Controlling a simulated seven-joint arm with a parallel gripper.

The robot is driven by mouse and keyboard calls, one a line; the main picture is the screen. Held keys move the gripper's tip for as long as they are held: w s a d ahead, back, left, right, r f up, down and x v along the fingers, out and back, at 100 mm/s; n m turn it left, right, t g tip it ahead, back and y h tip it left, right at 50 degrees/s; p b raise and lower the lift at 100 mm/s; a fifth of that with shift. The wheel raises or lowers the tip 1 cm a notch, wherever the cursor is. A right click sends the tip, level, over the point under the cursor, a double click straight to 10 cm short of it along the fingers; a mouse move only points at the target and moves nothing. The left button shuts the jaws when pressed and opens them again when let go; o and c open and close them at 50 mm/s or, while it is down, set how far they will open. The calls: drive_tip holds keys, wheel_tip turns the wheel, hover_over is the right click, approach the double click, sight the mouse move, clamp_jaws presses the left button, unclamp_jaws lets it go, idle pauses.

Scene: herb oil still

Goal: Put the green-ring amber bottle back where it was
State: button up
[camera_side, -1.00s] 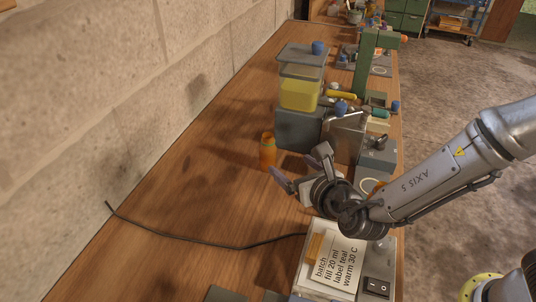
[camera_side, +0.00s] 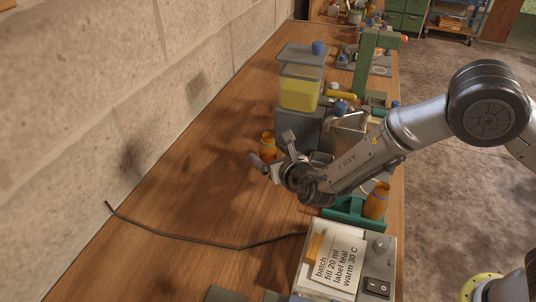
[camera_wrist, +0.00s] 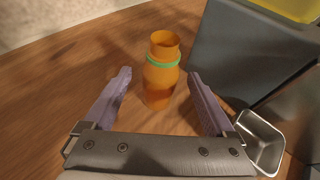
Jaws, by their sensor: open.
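The green-ring amber bottle (camera_wrist: 161,82) stands upright on the wooden bench, a green band around its neck. In the side view the amber bottle (camera_side: 267,143) stands beside the grey base of the still, its lower part hidden by my gripper. My gripper (camera_side: 272,156) is open and close to it. In the wrist view the two purple fingers of my gripper (camera_wrist: 158,74) lie left and right of the bottle, with gaps on both sides. The gripper holds nothing.
A grey box (camera_wrist: 235,50) stands right of the bottle, with a metal tray (camera_wrist: 262,142) near the right finger. Another amber bottle (camera_side: 376,203) is at a teal holder (camera_side: 345,212). The labelled device (camera_side: 340,262) is in front. The bench at left is clear except for a cable (camera_side: 215,245).

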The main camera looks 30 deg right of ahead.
drive_tip(key=shift+x, duration=1.05)
clamp_jaws()
